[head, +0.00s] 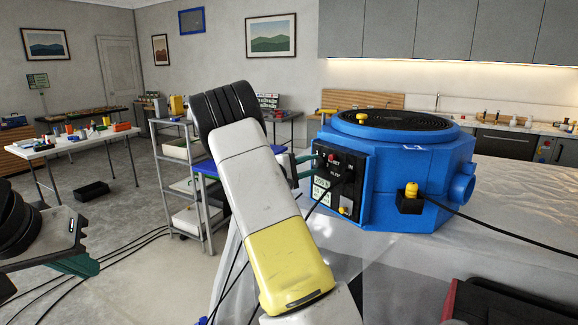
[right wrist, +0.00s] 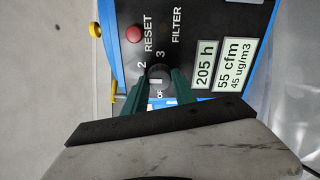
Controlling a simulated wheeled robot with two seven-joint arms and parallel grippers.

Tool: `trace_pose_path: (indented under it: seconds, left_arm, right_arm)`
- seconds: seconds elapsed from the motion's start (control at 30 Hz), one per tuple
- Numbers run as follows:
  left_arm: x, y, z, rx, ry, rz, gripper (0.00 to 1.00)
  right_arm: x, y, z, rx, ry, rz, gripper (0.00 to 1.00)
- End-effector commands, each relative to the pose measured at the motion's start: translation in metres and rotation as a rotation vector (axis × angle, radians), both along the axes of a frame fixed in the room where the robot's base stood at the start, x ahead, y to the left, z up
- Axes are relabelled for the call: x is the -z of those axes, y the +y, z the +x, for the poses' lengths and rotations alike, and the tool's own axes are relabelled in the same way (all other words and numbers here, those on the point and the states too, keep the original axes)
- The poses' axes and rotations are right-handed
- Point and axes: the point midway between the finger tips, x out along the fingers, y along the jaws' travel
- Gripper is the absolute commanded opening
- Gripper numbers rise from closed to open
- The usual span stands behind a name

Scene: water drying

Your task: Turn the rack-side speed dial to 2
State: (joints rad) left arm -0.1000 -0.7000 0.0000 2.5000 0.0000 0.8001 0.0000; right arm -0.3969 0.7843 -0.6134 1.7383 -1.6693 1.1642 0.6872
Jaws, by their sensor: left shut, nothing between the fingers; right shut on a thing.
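The blue machine (head: 400,180) stands on the covered table, its black control panel (head: 350,165) facing left toward the rack. In the right wrist view the small dark speed dial (right wrist: 158,72) sits on the panel (right wrist: 205,30), with the numbers 2 and 3 beside it and a partly hidden OFF label. My right gripper (right wrist: 157,84) is shut on the dial, one green finger on each side. Which number the dial points to I cannot tell. My left gripper (head: 82,265) is shut and empty at lower left, far from the machine.
A red reset button (right wrist: 133,34) is close to the dial. A grey shelf rack (head: 175,185) stands left of the machine. A black cable (head: 500,232) runs over the table from a yellow-capped fitting (head: 411,190). The floor between rack and white table (head: 85,140) is mostly free.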

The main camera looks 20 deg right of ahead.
Motion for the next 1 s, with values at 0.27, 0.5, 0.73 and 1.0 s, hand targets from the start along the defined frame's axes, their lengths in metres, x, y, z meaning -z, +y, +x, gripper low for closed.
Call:
trace_pose_path:
  seconds: [0.27, 0.5, 0.73, 1.0]
  left_arm:
    - [0.0, 0.0, 0.0, 0.0, 0.0, 0.0, 0.0]
    - [0.0, 0.0, 0.0, 0.0, 0.0, 0.0, 0.0]
    - [0.0, 0.0, 0.0, 0.0, 0.0, 0.0, 0.0]
    - [0.0, 0.0, 0.0, 0.0, 0.0, 0.0, 0.0]
  right_arm:
    - [0.0013, 0.0011, 0.0002, -0.002, -0.231, 0.066, 0.0]
    - [0.0015, 0.0012, 0.0003, -0.001, -0.377, 0.108, 0.0]
    - [0.0017, 0.0013, 0.0003, -0.001, -0.454, 0.129, 0.0]
    - [0.0019, 0.0013, 0.0002, -0.001, -0.482, 0.138, 0.0]
